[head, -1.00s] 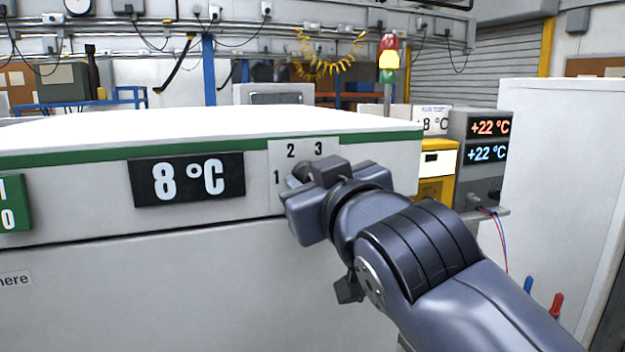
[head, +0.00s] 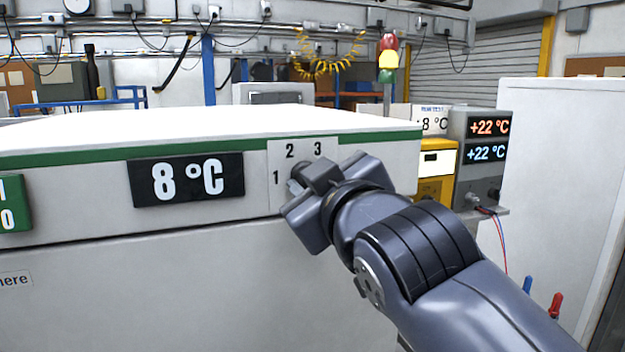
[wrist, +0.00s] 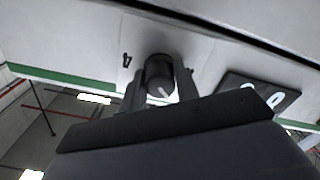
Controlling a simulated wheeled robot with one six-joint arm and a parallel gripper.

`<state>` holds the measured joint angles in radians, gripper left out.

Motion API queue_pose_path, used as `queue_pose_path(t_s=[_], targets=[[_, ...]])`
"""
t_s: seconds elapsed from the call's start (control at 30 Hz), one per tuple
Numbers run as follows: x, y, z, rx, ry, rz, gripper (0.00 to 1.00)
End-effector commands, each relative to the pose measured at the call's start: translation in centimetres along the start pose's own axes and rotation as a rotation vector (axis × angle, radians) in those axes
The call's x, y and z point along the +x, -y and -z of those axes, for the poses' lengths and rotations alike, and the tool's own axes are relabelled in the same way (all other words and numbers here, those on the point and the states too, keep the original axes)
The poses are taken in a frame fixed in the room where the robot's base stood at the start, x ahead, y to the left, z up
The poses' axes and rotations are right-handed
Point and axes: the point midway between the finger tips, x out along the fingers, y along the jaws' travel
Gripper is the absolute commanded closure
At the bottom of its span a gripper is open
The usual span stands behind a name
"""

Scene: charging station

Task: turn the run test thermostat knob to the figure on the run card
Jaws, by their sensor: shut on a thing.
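The dark thermostat knob (wrist: 158,70) is round, with a pale pointer mark, in the wrist view. My gripper (head: 306,186) is shut on it, one finger on each side. In the head view the gripper hides most of the knob. The knob's pale scale plate (head: 275,155) shows the figures 1, 2 and 3; the rest is covered. A black display (head: 187,180) to its left reads 8 °C. The run card (head: 431,121) stands behind the cabinet at right; it shows an 8 °C figure, its left part hard to read.
The knob is on the front of a white cabinet (head: 100,290) with a green stripe. A grey unit (head: 483,180) at right shows +22 °C twice. A green 1/0 switch (head: 14,204) is at the left edge. The space before the cabinet's left front is clear.

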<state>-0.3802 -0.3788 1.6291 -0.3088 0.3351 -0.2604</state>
Motion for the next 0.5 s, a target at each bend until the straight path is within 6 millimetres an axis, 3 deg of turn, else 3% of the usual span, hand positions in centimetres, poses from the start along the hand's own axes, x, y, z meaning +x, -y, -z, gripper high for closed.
queue_pose_path(t_s=[0.5], targets=[[-0.02,-0.07,0.12,-0.478,0.000,0.000,0.93]])
